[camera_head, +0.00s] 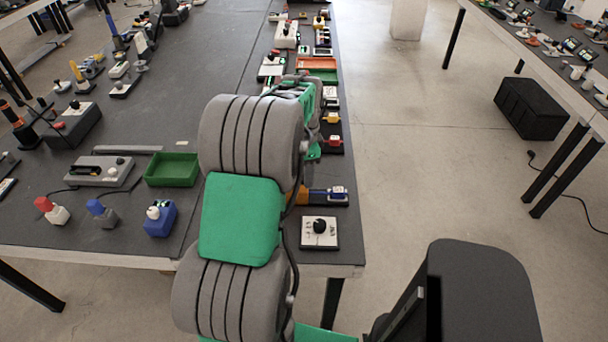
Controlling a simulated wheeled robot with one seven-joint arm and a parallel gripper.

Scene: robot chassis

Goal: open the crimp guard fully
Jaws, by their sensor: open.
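I cannot pick out the crimp guard for certain; none of the small devices on the bench (60,200) shows clearly as it. My grey and green arm reaches up the picture over the right part of the bench and covers several devices there. My gripper is hidden behind the arm's far links, so I cannot see its jaws or what lies between them. How far the guard stands open does not show.
A white box with a black knob (319,231) sits at the bench's near right corner. A green tray (172,169) and a grey box (102,171) lie left of my arm. Small devices line the right edge. Open floor (430,170) lies right of the bench.

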